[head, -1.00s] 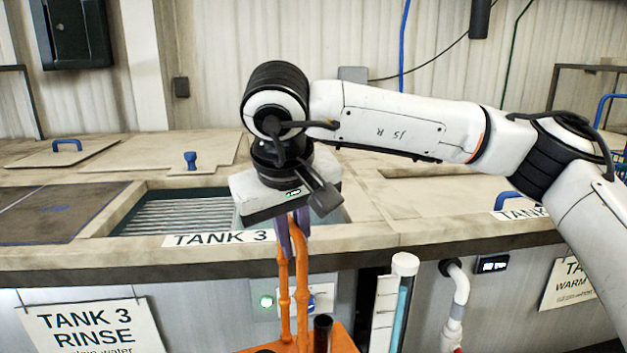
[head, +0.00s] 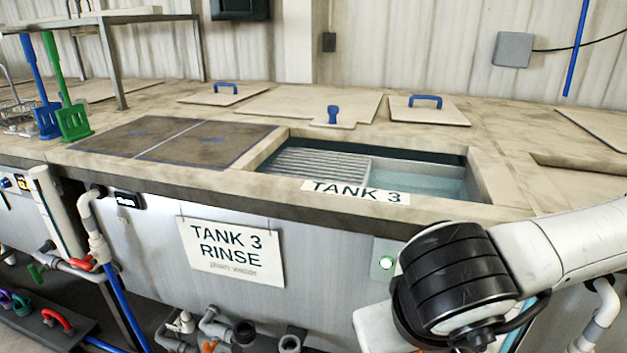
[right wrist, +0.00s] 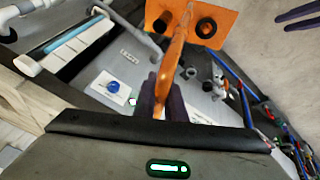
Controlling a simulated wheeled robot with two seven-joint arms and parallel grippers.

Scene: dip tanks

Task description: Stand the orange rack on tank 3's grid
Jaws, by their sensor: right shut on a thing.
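Tank 3's opening shows in the middle of the head view behind its TANK 3 label (head: 355,192). A ribbed grey grid (head: 315,164) fills its left part, with nothing standing on it. Pale water shows to the right of the grid. In the right wrist view my right gripper (right wrist: 166,100) is shut on the upright handle of the orange rack (right wrist: 172,62). The rack's plate, with dark round tubes or holes, hangs beyond the fingers. In the head view only my right arm shows; its fingers and the rack are hidden. My left gripper's two dark fingers (right wrist: 297,16) show apart at the wrist view's top right.
A dark cover (head: 170,142) lies left of the opening. Loose lids with blue handles (head: 427,104) lie behind it. Blue and green paddles (head: 72,118) stand at the left. Pipes and valves (head: 235,330) crowd below the counter front.

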